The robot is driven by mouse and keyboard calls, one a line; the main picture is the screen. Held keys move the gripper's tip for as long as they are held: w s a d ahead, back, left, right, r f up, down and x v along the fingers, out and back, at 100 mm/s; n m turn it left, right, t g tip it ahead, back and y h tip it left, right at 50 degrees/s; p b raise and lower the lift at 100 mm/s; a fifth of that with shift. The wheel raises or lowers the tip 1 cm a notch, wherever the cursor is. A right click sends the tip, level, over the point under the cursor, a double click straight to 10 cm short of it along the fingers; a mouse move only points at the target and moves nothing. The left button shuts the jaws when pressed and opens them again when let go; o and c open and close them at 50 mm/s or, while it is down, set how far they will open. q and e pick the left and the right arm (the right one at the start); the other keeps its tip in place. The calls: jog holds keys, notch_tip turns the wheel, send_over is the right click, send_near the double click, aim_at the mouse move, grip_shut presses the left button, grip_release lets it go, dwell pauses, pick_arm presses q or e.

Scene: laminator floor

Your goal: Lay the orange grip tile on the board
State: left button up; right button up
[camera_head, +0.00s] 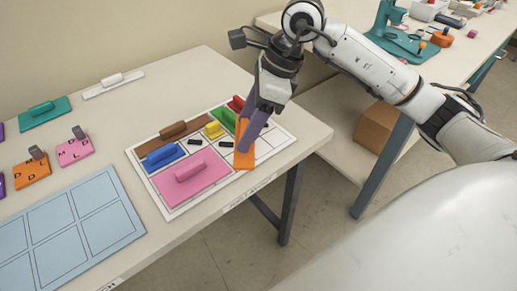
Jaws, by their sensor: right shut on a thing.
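The orange grip tile (245,156) is at the right part of the white board (171,212), under my right gripper. My right gripper (246,143) points down and is shut on the orange tile; its fingers hide the tile's grip. I cannot tell whether the tile touches the board. The board carries a brown tile (152,143), a blue tile (164,159), a large pink tile (196,186), a yellow tile (214,130), a green tile (223,117) and a red tile (237,102). My left gripper is not in view.
A pale blue panel (75,221) with empty outlined cells lies at the left. Behind it are a teal tile (45,115), a small pink tile (76,151), another orange tile (31,172) and a white tile (112,85). A second table with a teal press (398,40) stands at the right.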

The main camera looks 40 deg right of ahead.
jog(key=w+d+r+m+t+h, duration=0.1)
jog(key=w+d+m+t+h, duration=0.3)
jog(key=m, duration=0.6)
pick_arm(q)
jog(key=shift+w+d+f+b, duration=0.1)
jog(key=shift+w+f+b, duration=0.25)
jog(key=shift+b, duration=0.15)
pick_arm(e)
jog(key=f, duration=0.3)
jog(key=s+d+f+g, duration=0.1)
jog(key=f, duration=0.2)
jog(key=f+g, duration=0.1)
jog(key=f, duration=0.2)
jog(key=shift+s+d+f+y, duration=0.15)
jog(key=shift+y, duration=0.15)
jog(key=shift+f, duration=0.1)
jog(key=o, duration=1.4)
jog(key=shift+r, duration=0.2)
pick_arm(q)
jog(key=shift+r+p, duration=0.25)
jog(key=shift+p, duration=0.05)
pick_arm(e)
jog(key=v, duration=1.1)
jog(key=shift+s+r, duration=0.15)
jog(key=shift+r, duration=0.25)
